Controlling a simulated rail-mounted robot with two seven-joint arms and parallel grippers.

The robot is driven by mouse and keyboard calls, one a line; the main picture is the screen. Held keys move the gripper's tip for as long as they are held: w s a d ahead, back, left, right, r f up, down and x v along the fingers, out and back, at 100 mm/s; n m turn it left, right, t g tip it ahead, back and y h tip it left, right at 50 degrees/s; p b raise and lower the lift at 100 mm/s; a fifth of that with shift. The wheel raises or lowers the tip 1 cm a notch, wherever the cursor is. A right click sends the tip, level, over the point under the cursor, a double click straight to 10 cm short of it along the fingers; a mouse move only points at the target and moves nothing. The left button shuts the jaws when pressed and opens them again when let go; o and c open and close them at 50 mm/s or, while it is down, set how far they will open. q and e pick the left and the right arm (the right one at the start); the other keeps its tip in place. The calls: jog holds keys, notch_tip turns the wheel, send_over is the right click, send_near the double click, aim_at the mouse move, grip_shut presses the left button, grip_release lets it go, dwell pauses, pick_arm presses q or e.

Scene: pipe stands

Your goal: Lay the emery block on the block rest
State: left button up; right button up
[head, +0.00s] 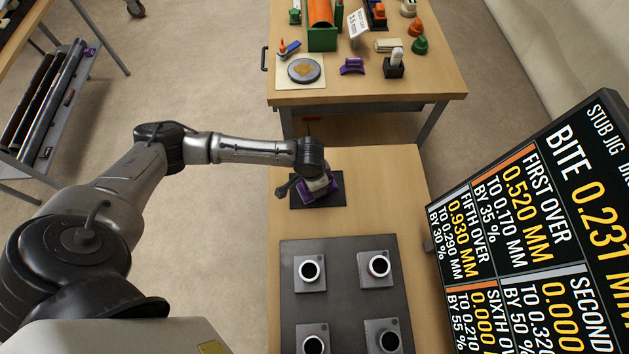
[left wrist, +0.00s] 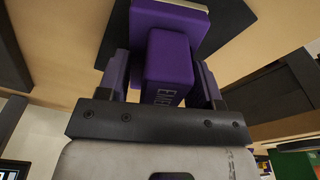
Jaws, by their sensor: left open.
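The purple emery block (left wrist: 168,68), with partly hidden white lettering, stands between the fingers of my left gripper (left wrist: 163,62). The gripper is open, one finger on each side of the block; I cannot tell whether either touches it. Just beyond the block is a wider purple piece (left wrist: 182,14) with a pale edge, over a dark plate. In the head view my left gripper (head: 318,184) is low over this dark plate (head: 299,201) on the near table, and hides much of the purple. A purple cradle-shaped piece (head: 352,66), possibly the block rest, sits on the far table.
A grey plate (head: 340,290) with several ringed sockets lies nearer on the same table. The far table (head: 430,85) holds a green stand (head: 322,40), a round grey disc (head: 304,70) and small coloured items. A large display board (head: 530,210) stands at the right.

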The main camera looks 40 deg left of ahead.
pick_arm(q)
jog(key=r, duration=0.4)
jog(key=r+p, duration=0.1)
jog(key=r, duration=0.3)
jog(key=s+r+p, duration=0.1)
jog(key=r, duration=0.3)
jog(key=shift+a+r, duration=0.1)
jog(key=shift+a, duration=0.05)
jog(key=s+d+f+m+t+h, duration=0.2)
jog(key=s+d+f+h, duration=0.15)
jog(key=s+d, duration=0.8)
jog(key=s+a+f+n+y, duration=0.1)
jog(key=s+a+n+y, duration=0.2)
jog(key=s, duration=0.6)
jog(key=shift+a+f+n+t+y, duration=0.3)
jog(key=shift+a+f+n+y, duration=0.1)
jog(key=shift+a, duration=0.6)
pick_arm(e)
notch_tip(320, 180, up, 2)
jog(key=shift+d+r, duration=0.1)
pick_arm(q)
jog(key=shift+s, duration=0.1)
notch_tip(320, 180, up, 25)
jog(key=p, duration=2.4)
jog(key=shift+p, duration=0.4)
pick_arm(e)
notch_tip(320, 180, up, 25)
